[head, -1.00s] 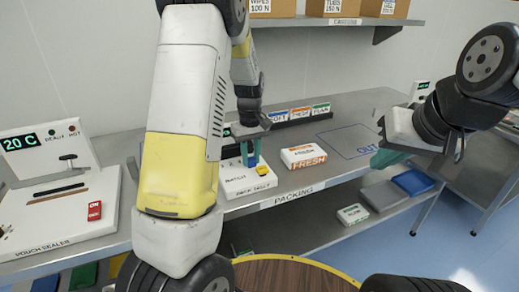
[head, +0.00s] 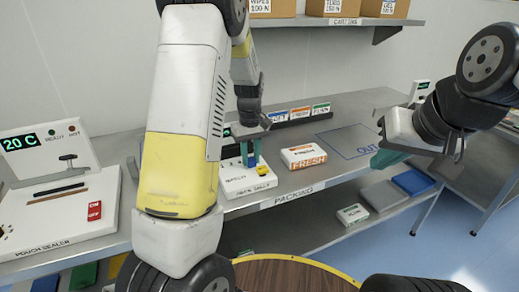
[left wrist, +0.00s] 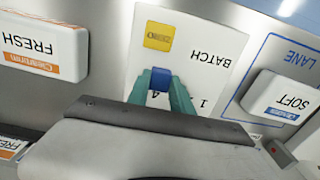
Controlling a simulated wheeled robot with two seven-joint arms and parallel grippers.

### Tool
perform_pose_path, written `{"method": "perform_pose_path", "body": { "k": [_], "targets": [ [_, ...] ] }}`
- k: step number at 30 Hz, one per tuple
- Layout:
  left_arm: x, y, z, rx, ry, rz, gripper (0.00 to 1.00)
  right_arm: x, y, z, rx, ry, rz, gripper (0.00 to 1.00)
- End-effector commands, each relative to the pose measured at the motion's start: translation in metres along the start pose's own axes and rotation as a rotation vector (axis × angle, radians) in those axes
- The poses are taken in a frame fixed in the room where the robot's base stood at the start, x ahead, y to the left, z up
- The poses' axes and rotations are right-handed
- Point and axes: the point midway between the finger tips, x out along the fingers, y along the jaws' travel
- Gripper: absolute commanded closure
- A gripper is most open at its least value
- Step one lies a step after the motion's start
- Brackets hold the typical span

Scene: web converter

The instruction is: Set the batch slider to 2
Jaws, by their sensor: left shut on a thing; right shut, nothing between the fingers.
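The batch panel (head: 234,187) is a white plate on the packing bench. In the left wrist view, the panel (left wrist: 205,35) reads BATCH upside down and has a blue slider knob (left wrist: 160,79). The teal fingers of my left gripper (left wrist: 160,84) are shut on the knob. Digits 4 and 1 show beside and between the fingers; the rest of the scale is hidden. In the head view, my left gripper (head: 250,158) stands over the panel, the blue knob (head: 252,160) between its fingers. My right gripper (head: 388,158) is shut and empty, over the bench's right side.
A yellow button (head: 262,170) is on the panel near the fingers. A FRESH box (head: 303,157) lies just right of the panel. A pouch sealer (head: 60,215) stands at left. In the left wrist view, a SOFT box (left wrist: 278,98) lies at right. The blue-outlined area (head: 350,141) is empty.

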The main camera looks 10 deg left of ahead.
Motion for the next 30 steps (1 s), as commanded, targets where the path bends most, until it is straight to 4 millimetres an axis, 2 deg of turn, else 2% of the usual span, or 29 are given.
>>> {"method": "perform_pose_path", "body": {
  "k": [5, 12, 15, 25, 26, 28, 30],
  "targets": [
    [-0.001, -0.003, -0.001, -0.001, 0.001, 0.001, 1.0, 0.0, 0.0, 0.0, 0.0, 0.0, 0.0, 1.0],
    [-0.001, -0.046, -0.001, -0.005, 0.0, 0.001, 1.0, 0.0, 0.0, 0.0, 0.0, 0.0, 0.0, 1.0],
    [-0.001, -0.058, 0.0, -0.002, 0.0, 0.001, 1.0, 0.0, 0.0, 0.0, 0.0, 0.0, 0.0, 1.0],
    [0.0, -0.06, 0.0, 0.0, 0.0, 0.0, 1.0, 0.0, 0.0, 0.0, 0.0, 0.0, 0.0, 1.0],
    [0.0, -0.06, 0.0, 0.0, 0.0, 0.0, 0.68, 0.0, 0.0, 0.0, 0.0, 0.0, 0.0, 1.0],
    [0.0, -0.06, 0.0, 0.0, 0.0, 0.0, 0.54, 0.0, 0.0, 0.0, 0.0, 0.0, 0.0, 1.0],
    [0.0, -0.06, 0.0, 0.0, 0.0, 0.0, 0.51, 0.0, 0.0, 0.0, 0.0, 0.0, 0.0, 1.0]
  ]
}}
